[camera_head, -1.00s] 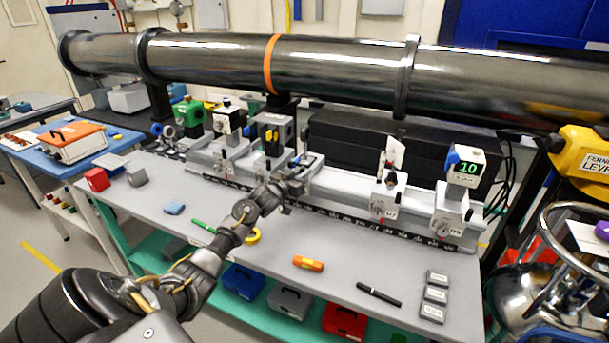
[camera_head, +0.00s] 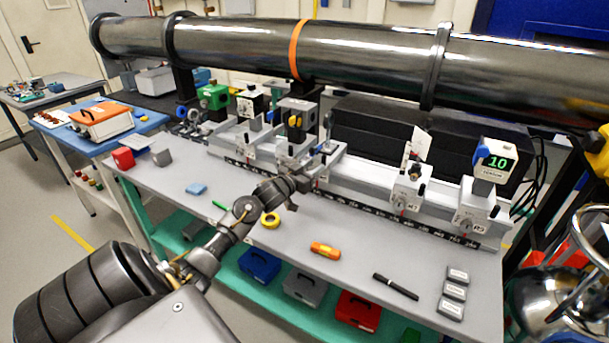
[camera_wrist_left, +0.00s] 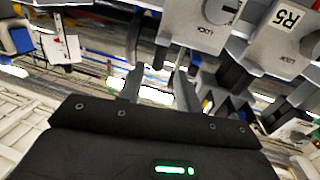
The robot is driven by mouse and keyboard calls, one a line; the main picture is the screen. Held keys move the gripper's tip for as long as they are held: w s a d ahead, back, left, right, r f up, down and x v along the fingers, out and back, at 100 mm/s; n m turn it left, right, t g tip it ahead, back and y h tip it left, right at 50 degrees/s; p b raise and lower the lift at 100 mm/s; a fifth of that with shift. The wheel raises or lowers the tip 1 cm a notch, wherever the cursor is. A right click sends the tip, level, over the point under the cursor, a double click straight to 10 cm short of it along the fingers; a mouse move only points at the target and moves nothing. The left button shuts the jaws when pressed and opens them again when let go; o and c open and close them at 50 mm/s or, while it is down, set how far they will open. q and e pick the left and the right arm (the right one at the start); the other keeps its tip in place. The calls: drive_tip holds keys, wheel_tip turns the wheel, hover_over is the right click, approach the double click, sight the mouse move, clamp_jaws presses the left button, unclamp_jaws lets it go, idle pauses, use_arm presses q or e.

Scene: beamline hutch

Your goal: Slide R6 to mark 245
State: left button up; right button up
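The white rail (camera_head: 360,186) on the bench carries several grey carriages above a dark number scale (camera_head: 352,206). No label reading R6 can be made out. My left gripper (camera_head: 302,184) is at the front of the rail, just below and right of a carriage with a grey box (camera_head: 297,108) on top. In the left wrist view its two fingers (camera_wrist_left: 158,88) are apart with nothing visibly held. A carriage marked LOCK (camera_wrist_left: 203,22) is beyond the fingertips, and the carriage labelled R5 (camera_wrist_left: 287,38) is to its right. Mark 245 is not legible. My right gripper is not in view.
A dark beam pipe (camera_head: 370,55) runs above the rail. Yellow tape (camera_head: 270,220), an orange cylinder (camera_head: 325,250), a black pen (camera_head: 396,287) and grey blocks (camera_head: 454,291) lie on the bench front. A carriage with a display reading 10 (camera_head: 498,162) stands at the right.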

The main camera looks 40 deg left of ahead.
use_arm(q)
drive_tip(key=s, duration=0.4)
drive_tip(key=shift+s+d+b, duration=0.15)
drive_tip(key=shift+s+b, duration=0.15)
drive_tip(key=shift+s, duration=0.1)
